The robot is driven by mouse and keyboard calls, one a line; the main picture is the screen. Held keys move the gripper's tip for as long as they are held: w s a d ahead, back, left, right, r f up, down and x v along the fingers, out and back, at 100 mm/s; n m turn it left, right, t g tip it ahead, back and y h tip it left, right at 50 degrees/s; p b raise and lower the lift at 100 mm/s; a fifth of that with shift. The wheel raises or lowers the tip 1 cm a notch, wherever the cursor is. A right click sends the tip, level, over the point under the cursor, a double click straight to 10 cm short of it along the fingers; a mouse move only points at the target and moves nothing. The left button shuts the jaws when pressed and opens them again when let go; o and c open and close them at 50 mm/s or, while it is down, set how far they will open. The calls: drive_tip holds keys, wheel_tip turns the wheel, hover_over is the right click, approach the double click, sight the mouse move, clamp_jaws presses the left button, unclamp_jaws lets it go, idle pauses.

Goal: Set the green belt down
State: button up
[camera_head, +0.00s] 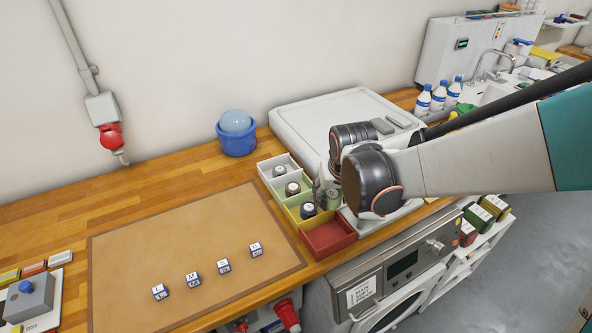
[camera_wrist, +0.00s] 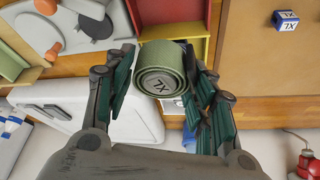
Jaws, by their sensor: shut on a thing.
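The green belt (camera_wrist: 162,72) is rolled up, with a round grey label on its end face. My gripper (camera_wrist: 161,80) is shut on it, one finger on each side, in the wrist view. In the head view the belt (camera_head: 333,198) is partly hidden by my gripper (camera_head: 329,188), just right of the row of coloured bins. In the wrist view it hangs close to the yellow bin (camera_wrist: 155,14) and the red bin (camera_wrist: 192,44). I cannot tell whether it touches anything below.
The red bin (camera_head: 328,238) looks empty. Rolled belts sit in the other bins, among them a dark one (camera_head: 308,209). A brown mat (camera_head: 170,230) carries several size-lettered cubes, with free room around them. A blue tub (camera_head: 237,143) stands behind; a white appliance lid (camera_head: 300,105) is beside the bins.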

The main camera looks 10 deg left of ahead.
sight(325, 234)
wheel_tip(325, 234, down, 16)
drive_tip(key=b, duration=1)
drive_tip(key=shift+r, duration=0.25)
drive_tip(key=shift+f, duration=0.15)
drive_tip(key=o, duration=0.9)
drive_tip(key=shift+c, duration=0.2)
